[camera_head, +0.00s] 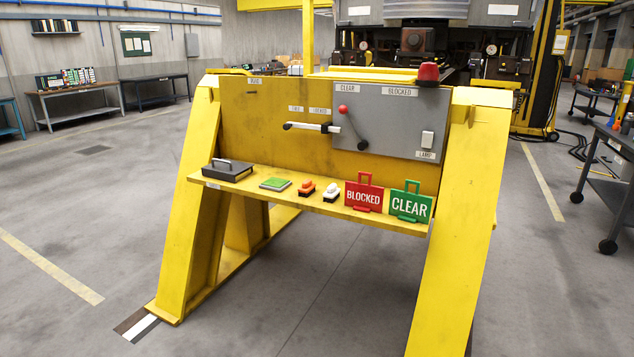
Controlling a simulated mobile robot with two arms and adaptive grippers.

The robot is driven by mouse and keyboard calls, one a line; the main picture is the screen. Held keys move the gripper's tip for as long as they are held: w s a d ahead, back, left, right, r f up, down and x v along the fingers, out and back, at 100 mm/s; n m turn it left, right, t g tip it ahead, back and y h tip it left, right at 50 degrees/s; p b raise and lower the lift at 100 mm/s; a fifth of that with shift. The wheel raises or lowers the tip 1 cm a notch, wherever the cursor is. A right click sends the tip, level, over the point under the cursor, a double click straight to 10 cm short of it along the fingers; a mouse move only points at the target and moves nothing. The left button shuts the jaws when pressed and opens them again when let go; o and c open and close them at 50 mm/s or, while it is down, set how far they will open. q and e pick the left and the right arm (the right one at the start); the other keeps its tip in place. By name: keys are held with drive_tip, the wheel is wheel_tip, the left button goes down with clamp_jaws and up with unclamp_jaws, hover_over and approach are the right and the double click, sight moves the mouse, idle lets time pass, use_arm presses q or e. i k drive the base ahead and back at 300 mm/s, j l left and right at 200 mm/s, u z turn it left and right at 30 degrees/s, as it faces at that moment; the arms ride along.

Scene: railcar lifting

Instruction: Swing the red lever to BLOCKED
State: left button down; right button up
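The red lever (352,126) is on a grey panel (390,127) fixed to the yellow stand. Its red knob is at the upper left, just below the CLEAR label (347,88), and its dark arm slants down right to a pivot. The BLOCKED label (400,92) is to the right of the knob, along the panel's top. Neither of my grippers is in view, and nothing touches the lever.
A horizontal handle (308,127) with a black end sticks out left of the lever. The shelf (330,206) below holds several items, including red BLOCKED (363,196) and green CLEAR (409,205) signs.

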sight(362, 145)
drive_tip(key=i+j, duration=0.15)
drive_tip(key=i, duration=0.35)
drive_tip(key=i+j, duration=0.15)
drive_tip(key=i, duration=0.3)
drive_tip(key=i+j+z, duration=0.7)
drive_tip(key=j+z, duration=0.25)
drive_tip(key=i+j+z, duration=0.3)
drive_tip(key=j+z, duration=0.3)
drive_tip(key=j, duration=0.15)
drive_tip(key=j+z, duration=0.3)
drive_tip(key=j, duration=0.15)
